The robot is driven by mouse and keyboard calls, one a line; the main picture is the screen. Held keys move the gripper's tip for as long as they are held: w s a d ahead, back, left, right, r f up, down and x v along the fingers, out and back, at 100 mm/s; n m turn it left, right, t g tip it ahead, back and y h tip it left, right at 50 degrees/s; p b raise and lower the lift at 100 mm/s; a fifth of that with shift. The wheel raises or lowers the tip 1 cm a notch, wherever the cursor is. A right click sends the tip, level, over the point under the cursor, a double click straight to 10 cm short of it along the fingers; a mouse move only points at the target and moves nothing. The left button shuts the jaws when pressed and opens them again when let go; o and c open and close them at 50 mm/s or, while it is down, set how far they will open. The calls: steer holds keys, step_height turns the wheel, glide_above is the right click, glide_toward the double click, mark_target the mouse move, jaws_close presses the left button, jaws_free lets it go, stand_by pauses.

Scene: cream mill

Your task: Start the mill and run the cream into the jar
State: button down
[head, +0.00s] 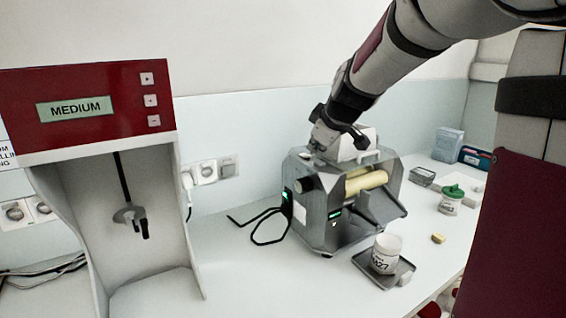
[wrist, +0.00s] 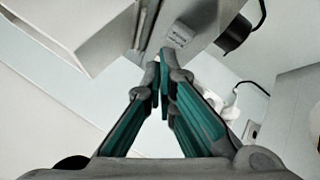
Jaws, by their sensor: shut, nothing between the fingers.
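The mill (head: 318,232) is a grey machine on the bench with cream-coloured rollers (head: 366,184), a sloping chute (head: 385,207) and small green lights on its left and front. The jar (head: 386,252), white and labelled, stands upright on a dark square tray (head: 366,264) at the mill's front right, under the chute. My gripper (wrist: 158,72) is shut and empty in the wrist view, its tips close to a grey machine surface with a small label (wrist: 178,36). In the head view my arm reaches to the mill's top left, and the fingertips are hidden there.
A red-topped mixer (head: 92,103) reading MEDIUM stands at the left. A green-lidded pot (head: 451,200), a small yellow block (head: 438,238), a grey tray (head: 422,176) and a blue box (head: 447,144) lie to the right. A black cable (head: 262,226) loops left of the mill.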

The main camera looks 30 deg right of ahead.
mark_target(317, 163)
steer(key=shift+f+b, duration=0.85)
steer(key=shift+b, duration=0.25)
stand_by(1.4)
steer(key=shift+r, duration=0.2)
steer(key=shift+r+p, duration=0.55)
steer(key=shift+r, duration=0.05)
steer(key=shift+r, duration=0.15)
steer(key=shift+r+p, duration=1.85)
steer(key=shift+r, duration=0.6)
